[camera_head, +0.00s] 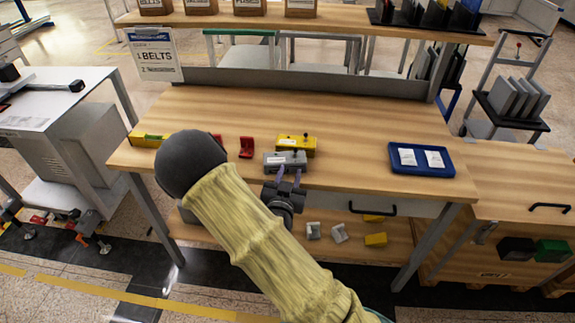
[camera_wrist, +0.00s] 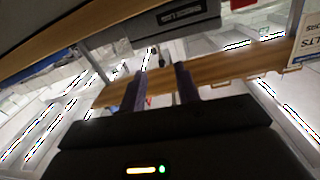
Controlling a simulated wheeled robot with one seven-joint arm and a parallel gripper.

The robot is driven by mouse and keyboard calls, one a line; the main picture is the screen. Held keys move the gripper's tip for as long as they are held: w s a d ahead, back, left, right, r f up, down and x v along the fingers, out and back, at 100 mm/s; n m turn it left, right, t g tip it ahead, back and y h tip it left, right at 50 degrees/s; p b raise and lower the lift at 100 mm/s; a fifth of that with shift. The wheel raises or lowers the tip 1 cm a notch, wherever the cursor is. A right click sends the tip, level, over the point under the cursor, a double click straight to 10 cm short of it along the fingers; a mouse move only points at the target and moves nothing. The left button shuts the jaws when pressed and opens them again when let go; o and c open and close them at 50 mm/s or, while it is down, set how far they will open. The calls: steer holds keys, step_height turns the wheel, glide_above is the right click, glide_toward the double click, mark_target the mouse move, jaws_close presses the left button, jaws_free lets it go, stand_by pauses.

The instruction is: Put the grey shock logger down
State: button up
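The grey shock logger (camera_head: 287,160) is a small box with a label, standing on the wooden bench top near its front edge, in front of a yellow box. In the wrist view, a grey box with a dark label (camera_wrist: 176,18), which looks like the logger, shows upside down at the top, with a dark knob pointing down. My gripper (camera_head: 290,177) is just in front of the logger. Its two purple fingers (camera_wrist: 160,75) are apart with nothing between them. The knob lies just beyond the fingertips. Whether a finger touches the logger I cannot tell.
A yellow box with a knob (camera_head: 296,144) stands right behind the logger. Red pieces (camera_head: 247,147) are to the left. A blue tray (camera_head: 422,170) with white packets is at the right. The bench (camera_head: 345,125) is clear behind and between. A sign (camera_head: 153,58) stands at the back left.

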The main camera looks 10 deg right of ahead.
steer(key=shift+s+a, duration=0.3)
steer(key=shift+s, duration=0.2)
steer(key=shift+a, duration=0.1)
steer(key=s+d+r+n+g+y, duration=0.2)
steer(key=s+g+y, duration=0.1)
steer(key=s+g, duration=0.4)
steer(key=s+d+r+n+g+y, duration=0.2)
steer(key=s+g, duration=0.5)
steer(key=s, duration=0.4)
steer(key=shift+s+n+y, duration=0.25)
steer(key=shift+n+y, duration=0.55)
